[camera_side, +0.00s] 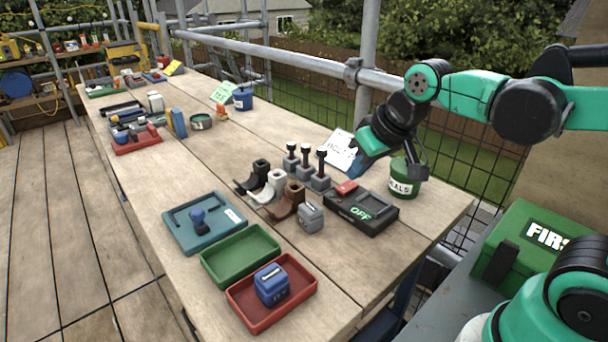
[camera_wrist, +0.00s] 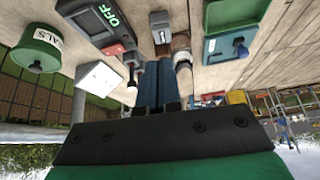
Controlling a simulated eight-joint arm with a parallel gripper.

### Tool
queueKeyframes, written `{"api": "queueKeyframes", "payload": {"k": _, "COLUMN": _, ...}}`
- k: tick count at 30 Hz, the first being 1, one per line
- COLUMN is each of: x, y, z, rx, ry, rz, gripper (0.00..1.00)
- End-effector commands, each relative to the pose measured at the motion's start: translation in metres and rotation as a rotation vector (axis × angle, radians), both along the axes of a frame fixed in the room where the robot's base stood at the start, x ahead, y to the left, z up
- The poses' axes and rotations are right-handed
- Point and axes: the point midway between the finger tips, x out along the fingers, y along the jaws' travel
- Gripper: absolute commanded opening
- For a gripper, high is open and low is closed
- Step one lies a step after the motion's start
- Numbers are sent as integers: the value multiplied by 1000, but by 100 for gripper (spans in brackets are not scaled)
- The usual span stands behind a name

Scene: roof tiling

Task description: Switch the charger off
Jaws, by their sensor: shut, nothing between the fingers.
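The charger (camera_side: 361,212) is a dark box near the right front of the bench, with a red switch (camera_side: 346,187) at its back left corner. Its display reads OFF in green letters. In the wrist view the charger (camera_wrist: 92,18) is at the top left, its display also reading OFF, with the red switch (camera_wrist: 115,50) below. My gripper (camera_side: 364,174) is above and behind the charger, apart from it. In the wrist view my gripper (camera_wrist: 160,65) has its dark blue fingers together, with nothing between them.
Black-knobbed posts (camera_side: 305,163) and boot-shaped pieces (camera_side: 286,205) stand left of the charger. A grey block (camera_side: 310,217) is near its left front. Green (camera_side: 240,275) and red (camera_side: 247,314) trays are at the front.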

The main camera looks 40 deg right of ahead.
Motion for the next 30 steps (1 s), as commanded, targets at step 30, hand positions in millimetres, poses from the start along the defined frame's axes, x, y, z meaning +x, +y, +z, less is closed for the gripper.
{"api": "queueKeyframes", "payload": {"k": 30, "x": 12, "y": -9, "z": 19, "rx": 107, "ry": 13, "rz": -226, "gripper": 0}}
